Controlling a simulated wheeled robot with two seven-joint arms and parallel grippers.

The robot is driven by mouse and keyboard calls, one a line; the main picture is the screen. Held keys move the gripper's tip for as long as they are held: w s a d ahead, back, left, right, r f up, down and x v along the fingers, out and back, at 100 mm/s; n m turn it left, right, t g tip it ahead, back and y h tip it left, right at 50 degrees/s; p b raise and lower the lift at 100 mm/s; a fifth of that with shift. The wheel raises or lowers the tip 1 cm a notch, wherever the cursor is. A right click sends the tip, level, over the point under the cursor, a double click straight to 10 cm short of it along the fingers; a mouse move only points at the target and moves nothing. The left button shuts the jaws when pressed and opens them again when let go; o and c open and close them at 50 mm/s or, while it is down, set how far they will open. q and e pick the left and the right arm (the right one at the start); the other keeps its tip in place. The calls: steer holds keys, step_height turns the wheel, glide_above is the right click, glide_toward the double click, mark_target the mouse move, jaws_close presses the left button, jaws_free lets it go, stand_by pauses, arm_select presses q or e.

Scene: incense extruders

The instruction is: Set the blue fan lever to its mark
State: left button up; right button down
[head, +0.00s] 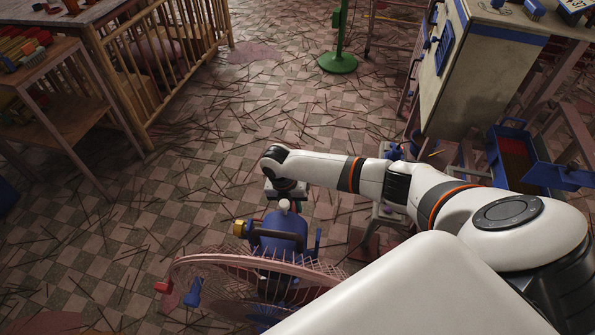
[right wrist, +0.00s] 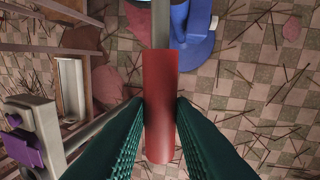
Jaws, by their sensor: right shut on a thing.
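The blue fan (head: 280,232) stands at the lower middle of the head view, with a blue motor body and a pink wire grille (head: 215,258). In the right wrist view, a red lever grip (right wrist: 161,85) sits on a straight grey rod (right wrist: 160,25). A blue body (right wrist: 196,45) lies beyond it, beside the rod. My right gripper (right wrist: 160,112) has its two green ribbed fingers closed on the red grip, one on each side. In the head view my right gripper (head: 285,190) is just behind the fan motor, and its fingertips are hidden. My left gripper is not in view.
A green round stand base (head: 338,62) is at the back middle. A pale cabinet (head: 450,75) and a blue tray (head: 530,165) are on the right. A wooden crib-like rack (head: 165,60) and a shelf (head: 70,115) are on the left. Thin sticks litter the checkered floor.

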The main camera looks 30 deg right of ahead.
steer(key=shift+w+a+n+t+b, duration=0.15)
steer(key=shift+w+a+n, duration=0.35)
steer(key=shift+a+n, duration=0.25)
steer(key=shift+w+a+n+t+b, duration=0.1)
steer(key=shift+w+a+n, duration=0.35)
steer(key=shift+a+n, duration=0.3)
steer(key=shift+w+a+n+t+b, duration=0.15)
steer(key=shift+w+a+n, duration=0.4)
steer(key=shift+a, duration=0.4)
steer(key=c, duration=1.3)
jaws_free()
steer(key=shift+o, duration=0.2)
step_height(320, 180, up, 12)
steer(key=a+p, duration=0.1)
steer(key=a, duration=0.1)
steer(key=shift+w, duration=0.4)
steer(key=shift+a+f, duration=0.1)
steer(key=shift+a, duration=0.1)
